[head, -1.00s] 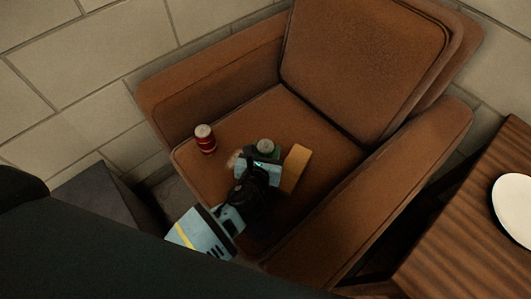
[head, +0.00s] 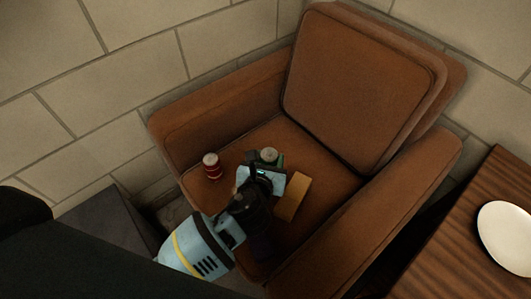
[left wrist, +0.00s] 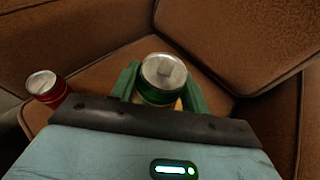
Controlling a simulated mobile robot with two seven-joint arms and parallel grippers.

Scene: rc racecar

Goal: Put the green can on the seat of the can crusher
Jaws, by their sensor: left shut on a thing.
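The green can (head: 269,155) has a silver top and is held in my left gripper (head: 267,163) over the seat of a brown armchair (head: 330,188). In the left wrist view the can (left wrist: 162,88) stands upright between the two green fingers, which are shut on it. I cannot tell exactly how high it is above the seat. I cannot make out a can crusher in any view. My right gripper is not in view.
A red can (head: 212,167) stands on the seat to the left of my gripper. A tan block (head: 293,198) lies to its right. The chair's arms and backrest enclose the seat. A wooden table (head: 440,258) with a white plate (head: 508,238) is at the right.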

